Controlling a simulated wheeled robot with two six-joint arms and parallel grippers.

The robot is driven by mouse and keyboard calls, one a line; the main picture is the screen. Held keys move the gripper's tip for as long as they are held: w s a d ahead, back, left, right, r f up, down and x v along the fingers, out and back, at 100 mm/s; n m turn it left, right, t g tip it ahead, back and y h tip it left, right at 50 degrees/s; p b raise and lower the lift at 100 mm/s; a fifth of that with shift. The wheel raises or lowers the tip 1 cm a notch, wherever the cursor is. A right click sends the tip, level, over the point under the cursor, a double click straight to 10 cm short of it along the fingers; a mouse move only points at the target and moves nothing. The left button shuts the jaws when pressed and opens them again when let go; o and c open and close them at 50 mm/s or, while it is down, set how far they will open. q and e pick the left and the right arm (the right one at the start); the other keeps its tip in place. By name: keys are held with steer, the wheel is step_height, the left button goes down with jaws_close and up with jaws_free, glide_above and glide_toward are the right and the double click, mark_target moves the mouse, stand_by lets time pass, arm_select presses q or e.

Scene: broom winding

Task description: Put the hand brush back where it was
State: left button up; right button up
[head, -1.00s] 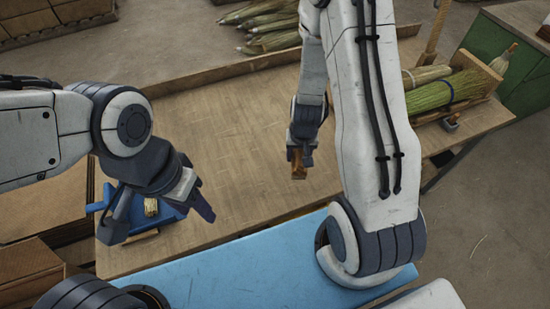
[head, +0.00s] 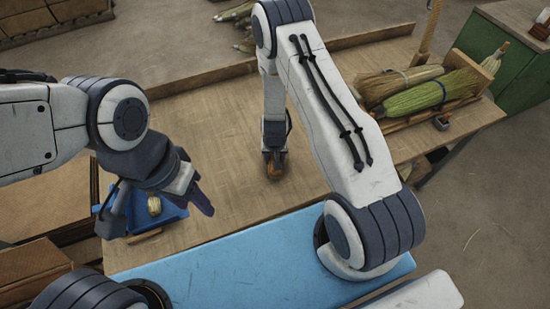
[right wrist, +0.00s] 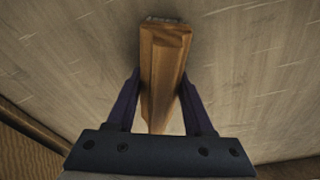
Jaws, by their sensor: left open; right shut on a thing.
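My right gripper (head: 273,168) is shut on a brown wooden piece, which I take to be the hand brush (head: 274,172), over the middle of the wooden table. In the right wrist view the hand brush (right wrist: 165,75) stands between the two dark fingers of the right gripper (right wrist: 160,90), with a greyish strip at its far end. Its bristles are not clearly visible. I cannot tell whether it touches the table. My left gripper (head: 158,214) is open and empty above a blue tray or pan (head: 174,212) at the table's left end.
A small straw-coloured item (head: 154,206) lies in the blue pan. Brooms with green (head: 430,92) and tan (head: 395,82) bristles lie on a wooden rack at the right, near a small dark metal item (head: 441,123). The wooden tabletop (head: 215,120) between is mostly clear.

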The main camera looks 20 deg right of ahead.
steer(key=shift+f, duration=0.25)
steer(key=o, duration=1.3)
steer(key=shift+r, duration=0.1)
steer(key=shift+r, duration=0.1)
